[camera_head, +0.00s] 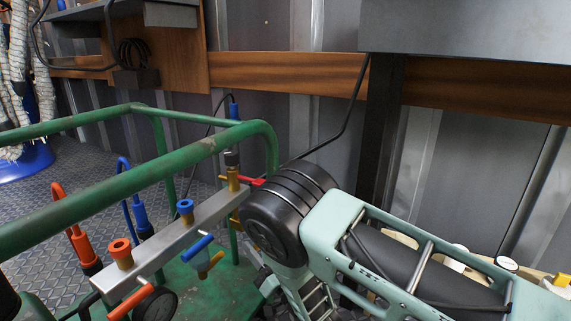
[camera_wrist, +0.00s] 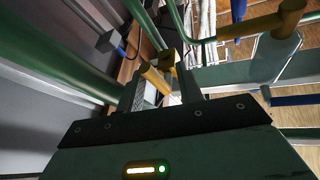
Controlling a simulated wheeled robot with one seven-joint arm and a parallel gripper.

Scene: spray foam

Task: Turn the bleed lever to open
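The grey manifold bar (camera_head: 165,255) carries brass fittings and small levers. A red lever (camera_head: 250,181) sits at its far end beside a brass fitting (camera_head: 233,180). A blue lever (camera_head: 197,247) is mid-bar and an orange lever (camera_head: 132,302) is at the near end. I cannot tell which is the bleed lever. In the head view my gripper is hidden behind my arm, close to the bar's far end. In the wrist view my gripper (camera_wrist: 162,82) has its fingers apart. A brass-coloured piece (camera_wrist: 155,78) shows between the fingertips; contact is unclear.
A green tube rail (camera_head: 130,180) runs around the manifold, close to my arm. Orange (camera_head: 80,245) and blue (camera_head: 142,220) hose connectors stand on its left. A metal wall with a wooden strip (camera_head: 290,68) is behind. Pale containers (camera_head: 455,255) stand at the right.

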